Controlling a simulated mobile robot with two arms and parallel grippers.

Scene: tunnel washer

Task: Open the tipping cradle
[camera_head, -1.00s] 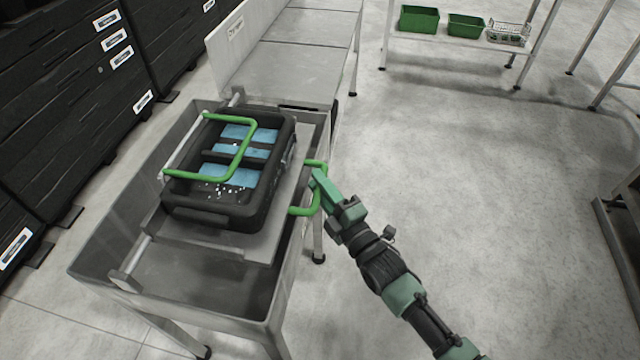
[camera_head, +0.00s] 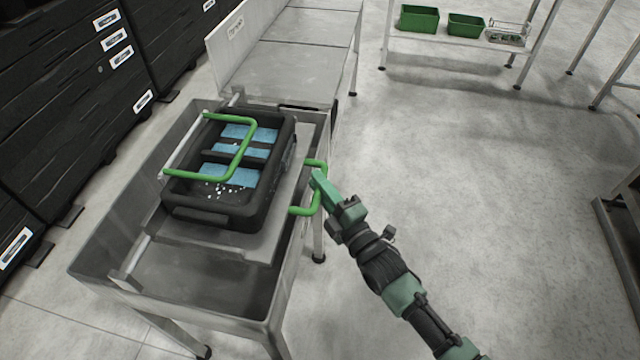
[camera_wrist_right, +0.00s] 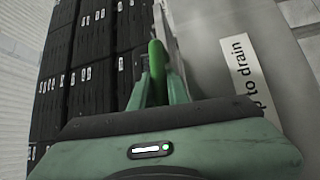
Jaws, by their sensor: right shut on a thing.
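The tipping cradle (camera_head: 257,247) is a grey plate set in a metal trough, and it looks about level. A black crate (camera_head: 268,199) with blue compartments and small white bits sits on it. A green bar (camera_head: 241,152) spans over the crate. A green U-shaped handle (camera_head: 304,211) sticks out from the cradle's right side. My right gripper (camera_head: 316,178) is shut on this handle. The right wrist view shows the green handle bar (camera_wrist_right: 157,65) between the fingers. My left gripper is not in view.
The metal trough (camera_head: 95,262) stands on legs around the cradle. A steel counter (camera_head: 290,65) adjoins it at the back. Black cabinets (camera_head: 60,100) line the left. A shelf with green bins (camera_head: 418,19) stands at the back right.

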